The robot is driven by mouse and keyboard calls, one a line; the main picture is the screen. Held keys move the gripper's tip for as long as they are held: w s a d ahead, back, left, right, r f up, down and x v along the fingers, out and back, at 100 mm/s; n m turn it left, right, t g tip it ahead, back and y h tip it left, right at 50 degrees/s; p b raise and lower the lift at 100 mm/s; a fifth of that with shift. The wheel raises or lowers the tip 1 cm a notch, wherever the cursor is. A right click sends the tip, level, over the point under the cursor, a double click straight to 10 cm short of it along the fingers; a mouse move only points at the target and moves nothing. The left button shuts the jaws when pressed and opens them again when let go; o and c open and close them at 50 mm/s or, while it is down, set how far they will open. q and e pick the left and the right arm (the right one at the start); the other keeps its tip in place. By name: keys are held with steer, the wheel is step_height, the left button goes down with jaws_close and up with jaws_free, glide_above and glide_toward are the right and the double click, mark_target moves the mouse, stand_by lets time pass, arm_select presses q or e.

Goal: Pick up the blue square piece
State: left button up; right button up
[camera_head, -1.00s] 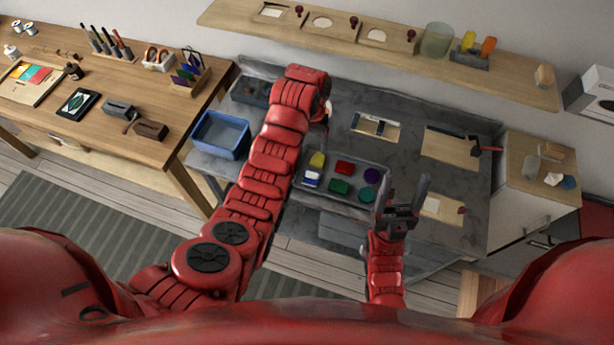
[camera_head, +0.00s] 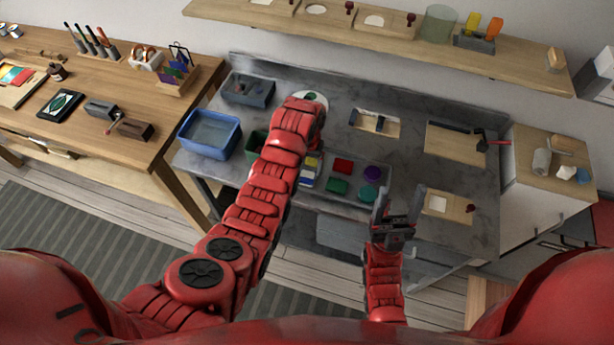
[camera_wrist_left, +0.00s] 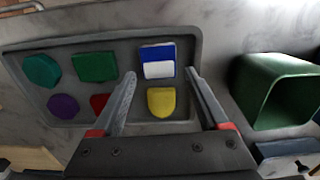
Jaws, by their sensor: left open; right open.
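The blue square piece (camera_wrist_left: 158,58), with a white part on its face, lies in the grey tray (camera_wrist_left: 70,88) in the left wrist view. In the head view the blue piece (camera_head: 306,178) is partly hidden by my left arm. My left gripper (camera_wrist_left: 161,73) is open and empty, its fingertips on either side of the near edge of the blue piece. The yellow piece (camera_wrist_left: 161,102) lies between the fingers, nearer the palm. I cannot tell the fingers' height above the tray. My right gripper (camera_head: 399,195) is open and empty, right of the tray.
The tray also holds a green piece (camera_wrist_left: 96,67), a teal piece (camera_wrist_left: 41,70), a purple piece (camera_wrist_left: 63,106) and a red piece (camera_wrist_left: 100,103). A green bin (camera_wrist_left: 278,90) stands close beside the tray. A blue bin (camera_head: 210,135) is further left.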

mark_target(308, 175)
arm_select(q)
steer(key=shift+s+f+p, duration=0.1)
steer(key=shift+f+p, duration=0.45)
steer(key=shift+f, duration=1.15)
steer(key=shift+d, duration=0.1)
steer(key=c, duration=1.2)
steer(key=shift+r, duration=0.1)
